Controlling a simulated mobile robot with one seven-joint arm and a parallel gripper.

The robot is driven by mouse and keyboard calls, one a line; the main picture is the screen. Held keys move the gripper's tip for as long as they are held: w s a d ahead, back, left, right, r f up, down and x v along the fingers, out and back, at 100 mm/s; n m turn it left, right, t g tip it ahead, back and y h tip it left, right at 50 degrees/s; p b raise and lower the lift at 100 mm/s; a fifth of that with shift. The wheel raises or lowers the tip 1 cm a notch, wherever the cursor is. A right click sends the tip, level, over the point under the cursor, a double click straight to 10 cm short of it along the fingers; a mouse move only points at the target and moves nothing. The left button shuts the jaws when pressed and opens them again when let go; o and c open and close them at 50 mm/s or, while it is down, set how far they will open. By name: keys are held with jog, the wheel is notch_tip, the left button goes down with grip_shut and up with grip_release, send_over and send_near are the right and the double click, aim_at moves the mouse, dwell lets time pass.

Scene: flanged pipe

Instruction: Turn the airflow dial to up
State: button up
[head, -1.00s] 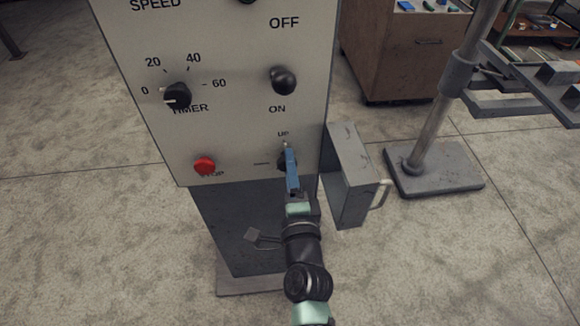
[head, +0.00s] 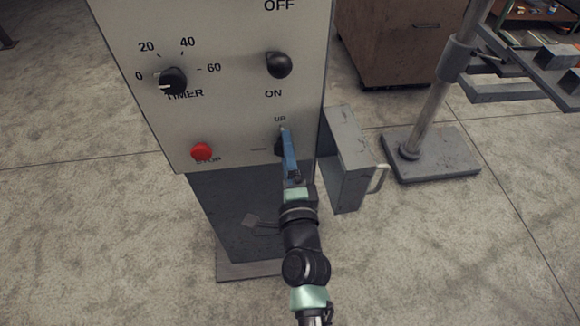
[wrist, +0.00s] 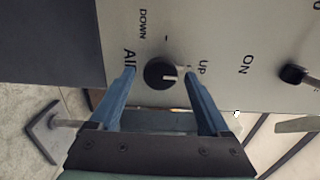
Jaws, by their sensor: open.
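The airflow dial is a small black knob (wrist: 160,74) on the pale control panel (wrist: 225,30). In the wrist view its white mark points right, roughly toward the word UP; DOWN is at upper left. My gripper (wrist: 159,72) is open, with one blue finger on each side of the dial. Gaps show between the fingers and the knob, and whether the tips touch the panel is unclear. In the head view my gripper (head: 284,132) covers much of the dial (head: 279,148), just below the UP label.
A timer knob (head: 172,80), a black ON/OFF knob (head: 279,65) and a red stop button (head: 202,152) are on the same panel. A grey box with a handle (head: 345,160) stands close to its right. A stand base (head: 430,155) is further right.

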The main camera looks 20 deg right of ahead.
jog(key=b+v, duration=0.1)
jog(key=v, duration=1.1)
jog(key=shift+s+b, duration=0.35)
jog(key=shift+s, duration=0.05)
jog(key=shift+a, duration=0.1)
